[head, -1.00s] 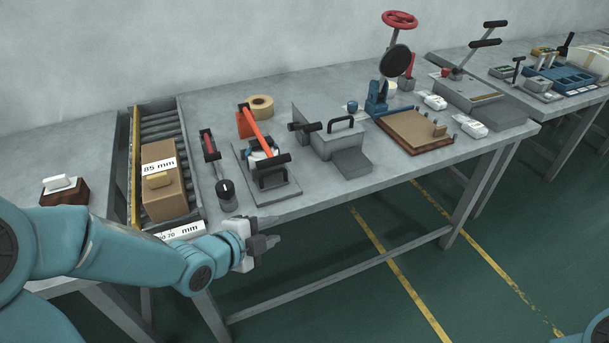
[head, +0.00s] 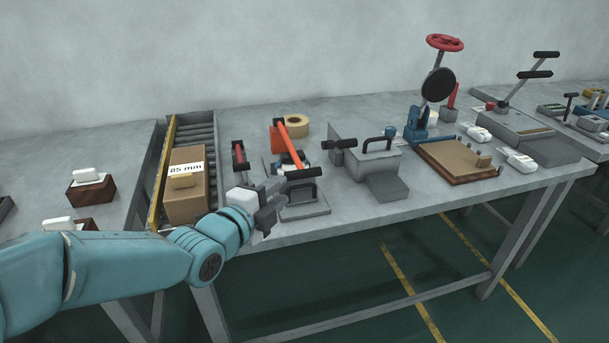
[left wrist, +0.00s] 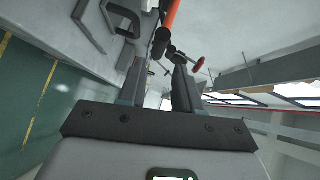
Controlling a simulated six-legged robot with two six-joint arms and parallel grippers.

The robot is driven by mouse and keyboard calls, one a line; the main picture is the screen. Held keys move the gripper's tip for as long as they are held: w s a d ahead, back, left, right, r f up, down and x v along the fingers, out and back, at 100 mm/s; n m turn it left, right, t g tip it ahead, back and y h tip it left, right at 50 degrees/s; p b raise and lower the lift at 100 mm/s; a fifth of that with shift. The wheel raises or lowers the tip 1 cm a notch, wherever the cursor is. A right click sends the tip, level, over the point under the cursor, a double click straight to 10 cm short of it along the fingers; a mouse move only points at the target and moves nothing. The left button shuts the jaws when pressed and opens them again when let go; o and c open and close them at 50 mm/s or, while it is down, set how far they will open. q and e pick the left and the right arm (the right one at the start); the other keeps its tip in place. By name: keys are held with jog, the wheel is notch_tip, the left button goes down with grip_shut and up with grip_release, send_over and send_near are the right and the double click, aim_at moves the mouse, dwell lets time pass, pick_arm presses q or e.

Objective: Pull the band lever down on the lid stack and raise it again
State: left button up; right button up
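The band lever (head: 292,147) is an orange bar with a black crossbar grip at its near end. It slopes from an orange block at the back down toward the front, over a grey-based stand with a black loop handle, which I take for the lid stack (head: 305,211). My left gripper (head: 270,205) is open and empty, just left of and in front of the stand. In the left wrist view the open fingers (left wrist: 158,62) point toward the orange bar (left wrist: 171,14) and its black grip (left wrist: 161,42), apart from them as far as I can tell. My right gripper is out of view.
A red-handled lever (head: 238,155) stands close behind my left gripper. A cardboard box (head: 186,205) sits on rollers to the left. A grey block device (head: 365,160) stands to the right.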

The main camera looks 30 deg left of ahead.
aim_at(300, 176)
pick_arm(q)
jog(key=w, duration=0.3)
jog(key=w+f, duration=0.1)
jog(key=w, duration=0.6)
jog(key=shift+w+a+f, duration=0.15)
jog(key=shift+a+f, duration=0.05)
grip_shut()
